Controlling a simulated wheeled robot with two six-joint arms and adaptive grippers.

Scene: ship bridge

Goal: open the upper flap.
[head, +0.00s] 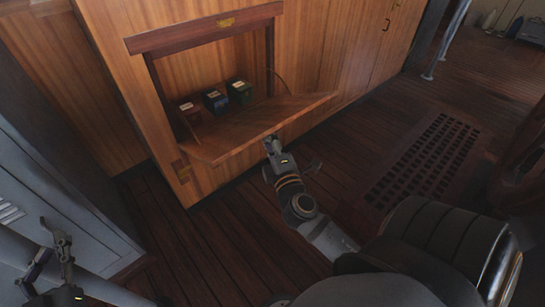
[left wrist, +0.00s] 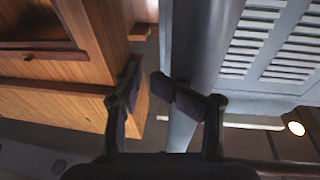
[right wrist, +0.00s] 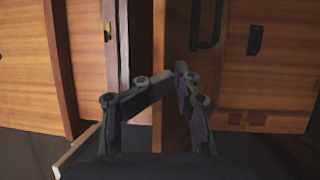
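The upper flap (head: 265,128) is a wooden panel on the cabinet front. It is tilted down and outward from the lower edge of an opening, and several small boxes (head: 214,100) show behind it. My right gripper (head: 270,142) is at the middle of the flap's outer edge. In the right wrist view its fingers (right wrist: 174,75) are close together in front of dark wood; whether they grip anything is unclear. My left gripper (head: 58,235) is far from the flap, at the lower left. In the left wrist view its fingers (left wrist: 145,78) are apart with nothing between them.
The wooden cabinet (head: 330,45) has a dark top board (head: 205,28) above the opening. A grey cabinet (head: 50,200) stands at the left near my left arm. A floor grating (head: 425,158) and open plank floor lie to the right.

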